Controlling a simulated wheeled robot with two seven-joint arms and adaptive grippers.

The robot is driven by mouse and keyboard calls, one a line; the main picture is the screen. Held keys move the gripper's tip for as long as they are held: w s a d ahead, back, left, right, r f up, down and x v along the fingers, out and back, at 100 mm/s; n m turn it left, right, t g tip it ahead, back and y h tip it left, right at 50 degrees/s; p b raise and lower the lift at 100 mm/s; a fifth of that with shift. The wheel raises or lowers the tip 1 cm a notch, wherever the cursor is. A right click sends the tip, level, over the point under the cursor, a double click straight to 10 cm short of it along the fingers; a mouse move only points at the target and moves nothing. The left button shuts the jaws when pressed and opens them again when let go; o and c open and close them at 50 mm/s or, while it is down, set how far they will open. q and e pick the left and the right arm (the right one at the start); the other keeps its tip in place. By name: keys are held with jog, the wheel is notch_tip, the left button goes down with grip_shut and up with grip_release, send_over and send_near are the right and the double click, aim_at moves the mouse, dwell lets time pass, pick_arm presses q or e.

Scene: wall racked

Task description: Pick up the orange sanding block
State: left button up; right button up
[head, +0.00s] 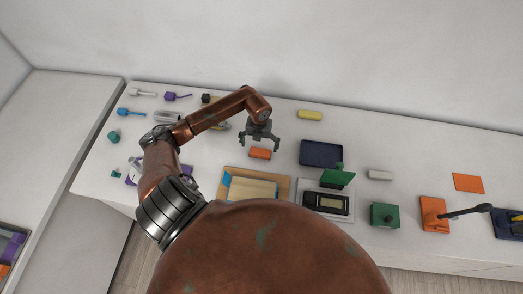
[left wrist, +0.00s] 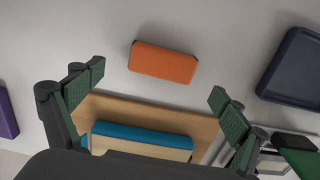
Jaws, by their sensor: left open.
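The orange sanding block (head: 260,153) lies flat on the white bench, just behind the wooden board. It also shows in the left wrist view (left wrist: 163,62), slightly tilted in the picture, with clear bench around it. My left gripper (head: 260,145) is open and appears above the block in the head view. In the left wrist view its two fingers (left wrist: 160,95) are spread wide, with the block beyond the tips and nothing held between them. My right gripper is not in view.
The wooden board (head: 284,196) with a blue-edged piece is in front of the block. A yellow block (head: 310,115) lies behind. Bench between block and tray is clear.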

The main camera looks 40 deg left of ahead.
aim_at(260, 151)
pick_arm(q)
jog(key=shift+w+d+f+p, duration=0.15)
jog(key=shift+f+p, duration=0.15)
jog(key=shift+f, duration=0.2)
jog(key=shift+w+f+p, duration=0.1)
jog(key=shift+f+p, duration=0.15)
jog(key=shift+f, duration=0.25)
notch_tip(260, 151, down, 3)
jog(key=shift+w+r+p, duration=0.1)
jog(key=shift+r+p, duration=0.1)
jog(key=shift+p, duration=0.3)
jog(key=shift+s+f, duration=0.2)
jog(key=shift+f, duration=0.35)
jog(key=shift+w, duration=0.1)
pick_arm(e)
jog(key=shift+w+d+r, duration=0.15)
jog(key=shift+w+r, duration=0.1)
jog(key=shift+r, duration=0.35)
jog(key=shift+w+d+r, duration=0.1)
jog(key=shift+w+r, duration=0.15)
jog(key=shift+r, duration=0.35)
pick_arm(q)
jog(key=shift+c, duration=0.5)
jog(key=c, duration=1.2)
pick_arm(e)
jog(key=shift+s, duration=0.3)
